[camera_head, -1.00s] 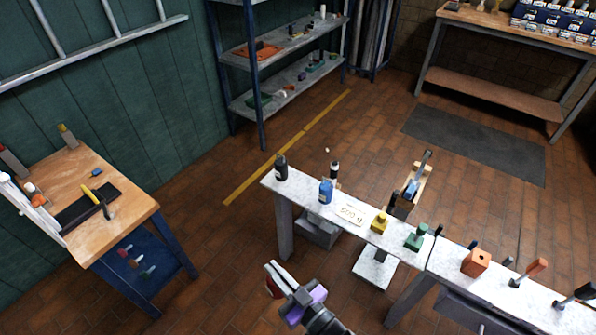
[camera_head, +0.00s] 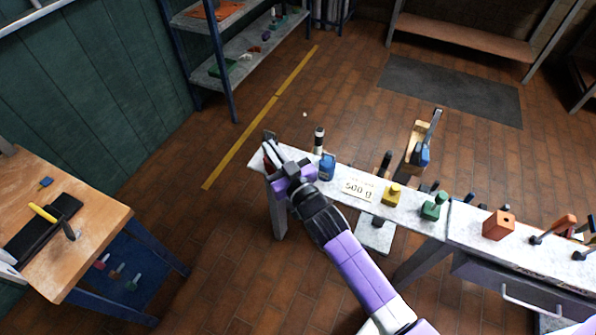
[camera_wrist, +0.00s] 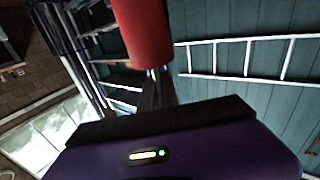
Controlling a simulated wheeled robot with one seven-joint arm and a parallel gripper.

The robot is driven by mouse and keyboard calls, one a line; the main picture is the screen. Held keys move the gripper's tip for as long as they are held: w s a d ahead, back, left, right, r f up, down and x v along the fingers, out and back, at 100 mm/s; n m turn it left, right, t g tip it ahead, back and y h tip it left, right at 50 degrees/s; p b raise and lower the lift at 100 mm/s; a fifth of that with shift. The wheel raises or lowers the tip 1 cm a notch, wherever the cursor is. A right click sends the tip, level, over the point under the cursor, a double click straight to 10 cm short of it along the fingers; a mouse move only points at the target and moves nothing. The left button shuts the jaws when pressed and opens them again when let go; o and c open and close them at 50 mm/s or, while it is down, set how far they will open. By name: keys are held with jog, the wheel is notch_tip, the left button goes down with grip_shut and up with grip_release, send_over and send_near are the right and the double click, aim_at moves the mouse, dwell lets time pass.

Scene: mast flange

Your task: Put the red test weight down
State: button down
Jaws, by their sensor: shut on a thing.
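The red test weight shows as a red cylinder (camera_wrist: 143,32) at the top of the wrist view, between the dark fingertips. In the head view only a sliver of the weight (camera_head: 267,162) shows beside the fingers. My gripper (camera_head: 272,153) is shut on it, over the left end of the narrow pale bench (camera_head: 333,178). I cannot tell whether the weight touches the bench top. A card reading "500 g" (camera_head: 358,188) lies on the bench, with a yellow weight (camera_head: 391,196) and a green weight (camera_head: 432,209) to its right.
An orange block (camera_head: 498,226) sits further right. A wooden table (camera_head: 90,225) with a hammer stands at left. The bench around the card has some bare room.

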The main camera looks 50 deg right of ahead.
jog(key=w+d+r+m+g+h+b, duration=0.1)
jog(key=w+d+r+m+h+b, duration=0.2)
jog(key=d+r+b, duration=0.75)
notch_tip(320, 180, down, 18)
jog(key=d, duration=0.2)
jog(key=shift+w+b, duration=0.15)
jog(key=shift+b, duration=0.15)
jog(key=shift+f, duration=0.15)
jog(key=shift+f, duration=0.15)
jog(key=c, duration=1.6)
grip_release()
jog(key=shift+f, duration=0.1)
